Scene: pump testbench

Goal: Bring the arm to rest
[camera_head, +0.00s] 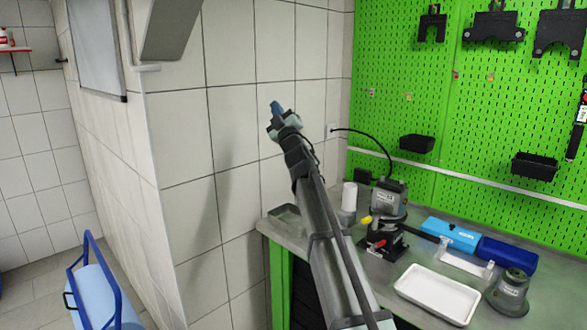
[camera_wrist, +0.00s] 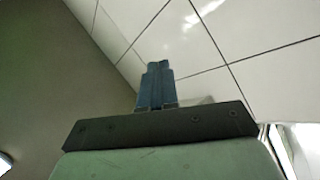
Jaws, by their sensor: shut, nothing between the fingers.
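My gripper (camera_head: 276,107) is raised high in front of the white tiled wall, at the upper end of my arm, which rises from the lower middle of the head view. Its blue fingers point up. In the wrist view my gripper (camera_wrist: 157,68) shows its two blue fingers side by side and touching, with nothing between them. Behind the fingers are wall tiles and a plain dark surface. The gripper is well above the workbench (camera_head: 383,270) and apart from everything on it.
The bench holds a pump (camera_head: 389,199) on a black fixture, a white tray (camera_head: 438,293), a blue case (camera_head: 450,235) and a second pump part (camera_head: 509,292). A green pegboard (camera_head: 400,60) stands behind with black holders. A blue-framed cart (camera_head: 92,290) stands at lower left.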

